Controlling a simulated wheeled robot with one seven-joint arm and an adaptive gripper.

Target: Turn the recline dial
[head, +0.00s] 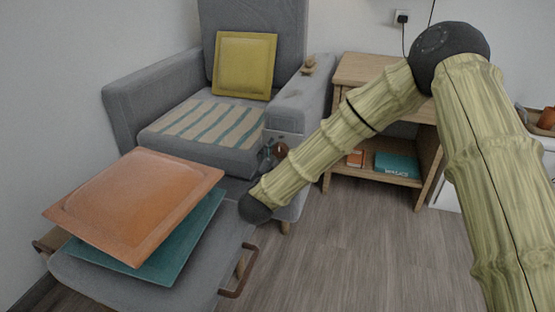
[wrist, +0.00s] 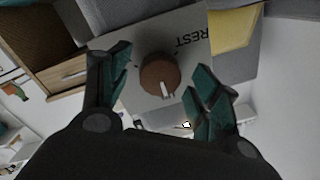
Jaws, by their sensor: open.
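The recline dial is a round brown knob (wrist: 160,75) with a pale pointer mark, on a grey panel printed "REST" in the wrist view. In the head view the dial (head: 281,150) shows small and partly covered on the front of the grey armchair's right arm. My gripper (wrist: 162,90) is open in the wrist view, with one teal-padded finger on either side of the dial. I cannot tell whether the fingers touch it. In the head view my gripper (head: 267,158) is mostly hidden behind my arm, near the dial.
The grey armchair (head: 124,97) holds a yellow cushion (head: 245,64) and a striped pad. An ottoman with a handle (head: 238,275) bears orange (head: 135,205) and teal cushions close left of my arm. A wooden side table (head: 362,68) stands at right. Floor at front right is clear.

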